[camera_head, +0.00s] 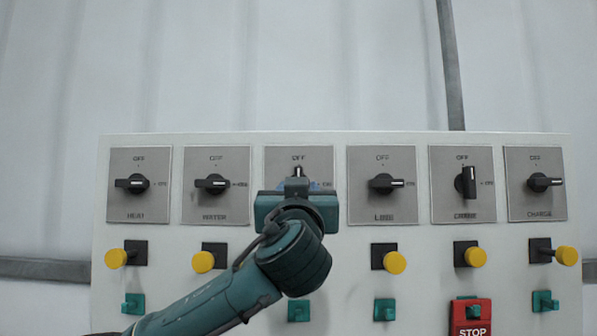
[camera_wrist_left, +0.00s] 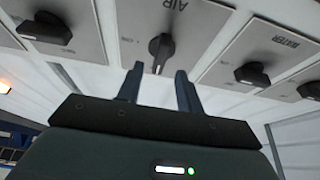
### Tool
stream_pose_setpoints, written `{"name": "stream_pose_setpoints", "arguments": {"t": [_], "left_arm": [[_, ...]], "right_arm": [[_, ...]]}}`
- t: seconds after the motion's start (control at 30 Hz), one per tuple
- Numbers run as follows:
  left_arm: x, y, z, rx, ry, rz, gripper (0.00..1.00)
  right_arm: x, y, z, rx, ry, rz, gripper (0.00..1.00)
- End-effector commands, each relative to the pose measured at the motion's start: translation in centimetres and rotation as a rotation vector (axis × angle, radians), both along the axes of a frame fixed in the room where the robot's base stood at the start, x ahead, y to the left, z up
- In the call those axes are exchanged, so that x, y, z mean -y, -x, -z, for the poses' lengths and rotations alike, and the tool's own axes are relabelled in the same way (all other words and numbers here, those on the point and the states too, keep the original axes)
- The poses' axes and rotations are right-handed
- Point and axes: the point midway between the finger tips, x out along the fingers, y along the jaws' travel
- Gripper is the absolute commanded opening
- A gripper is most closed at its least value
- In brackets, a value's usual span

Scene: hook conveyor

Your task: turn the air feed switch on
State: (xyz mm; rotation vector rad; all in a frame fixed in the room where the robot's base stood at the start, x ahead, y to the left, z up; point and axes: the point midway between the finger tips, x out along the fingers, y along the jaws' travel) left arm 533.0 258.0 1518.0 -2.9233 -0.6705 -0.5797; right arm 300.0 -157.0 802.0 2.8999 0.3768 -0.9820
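The air switch (camera_head: 298,171) is the third black rotary knob from the left on the panel, mostly hidden behind my gripper in the head view. Its handle stands upright, with its white mark toward OFF. In the left wrist view the AIR knob (camera_wrist_left: 161,48) shows whole, lined up between the two fingertips. My left gripper (camera_wrist_left: 159,70) is open, with one finger to each side and the knob at or just beyond the tips; I cannot tell whether they touch. In the head view my left gripper (camera_head: 297,188) covers the AIR label. My right gripper is not in view.
The light panel (camera_head: 340,240) carries neighbouring knobs: water (camera_head: 214,184) to the left and another (camera_head: 384,184) to the right, both turned sideways. Below are yellow buttons (camera_head: 203,262), teal fittings (camera_head: 384,309) and a red STOP plate (camera_head: 471,332).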

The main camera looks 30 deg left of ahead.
Motion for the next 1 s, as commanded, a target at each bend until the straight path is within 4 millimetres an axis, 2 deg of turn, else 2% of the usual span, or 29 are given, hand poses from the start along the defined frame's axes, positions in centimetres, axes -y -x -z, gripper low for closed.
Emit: {"name": "stream_pose_setpoints", "arguments": {"t": [0.03, 0.23, 0.6, 1.0], "left_arm": [[-0.5, -0.7, -0.8, -0.001, 0.0, -0.004, 0.36], [-1.3, -2.5, -1.3, 0.0, 0.0, -0.001, 0.36], [-1.4, -3.0, -1.3, 0.001, 0.0, 0.0, 0.36], [-1.4, -2.9, -1.3, 0.001, 0.0, 0.0, 0.04]], "right_arm": [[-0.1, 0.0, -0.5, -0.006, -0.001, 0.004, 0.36], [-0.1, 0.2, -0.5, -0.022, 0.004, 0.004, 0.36], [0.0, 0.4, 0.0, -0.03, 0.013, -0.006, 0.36], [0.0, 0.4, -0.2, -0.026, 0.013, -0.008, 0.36]]}}
